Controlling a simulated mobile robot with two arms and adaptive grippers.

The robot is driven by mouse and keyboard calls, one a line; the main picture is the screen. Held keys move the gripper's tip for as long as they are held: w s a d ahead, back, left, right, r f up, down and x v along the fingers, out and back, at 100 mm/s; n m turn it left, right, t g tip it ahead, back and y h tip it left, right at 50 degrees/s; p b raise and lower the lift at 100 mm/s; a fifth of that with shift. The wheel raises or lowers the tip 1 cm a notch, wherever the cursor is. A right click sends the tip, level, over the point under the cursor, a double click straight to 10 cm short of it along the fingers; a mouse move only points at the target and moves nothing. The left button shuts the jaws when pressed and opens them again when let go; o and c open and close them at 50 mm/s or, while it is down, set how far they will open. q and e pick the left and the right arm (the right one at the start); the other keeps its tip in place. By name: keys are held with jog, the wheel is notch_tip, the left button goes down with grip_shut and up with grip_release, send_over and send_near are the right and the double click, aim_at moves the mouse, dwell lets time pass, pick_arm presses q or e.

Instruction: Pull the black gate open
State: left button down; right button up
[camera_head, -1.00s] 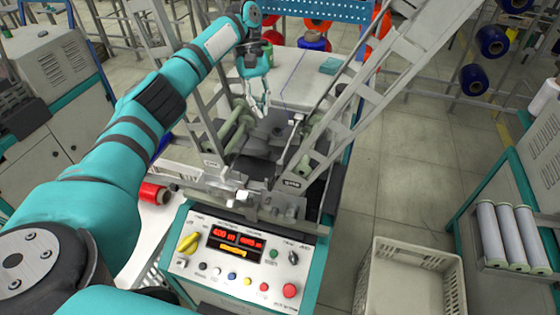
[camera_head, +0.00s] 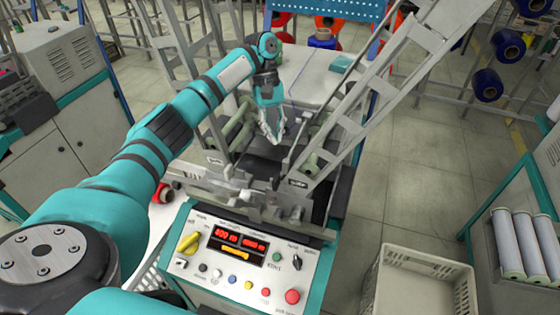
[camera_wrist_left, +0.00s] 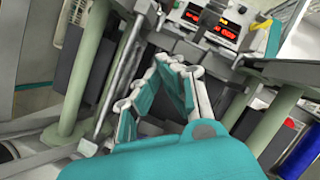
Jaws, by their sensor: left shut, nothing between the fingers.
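My left gripper (camera_head: 273,137) hangs fingers-down over the middle of the winding machine, between its slanted metal side frames. Its teal fingers with pale links are shut and empty; they also show in the wrist view (camera_wrist_left: 172,72), pointing toward the control panel. Dark parts (camera_head: 262,168) lie just below and in front of the fingertips in the head view; one of these may be the black gate, but I cannot tell its outline. The gripper covers part of this area, and I cannot tell whether the fingertips touch it. My right gripper is not in view.
The control panel (camera_head: 240,258) with red displays and coloured buttons faces the front. Slanted ladder-like frames (camera_head: 375,85) and green rollers (camera_head: 232,133) close in around the gripper. A cream crate (camera_head: 420,285) stands on the floor at right.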

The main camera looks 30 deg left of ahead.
aim_at(279, 177)
pick_arm(q)
jog(key=s+d+f+p, duration=0.1)
jog(key=s+d+f, duration=0.1)
jog(key=f, duration=0.3)
jog(key=shift+s+d+f, duration=0.15)
jog(key=shift+s+d, duration=0.1)
jog(key=shift+d, duration=0.4)
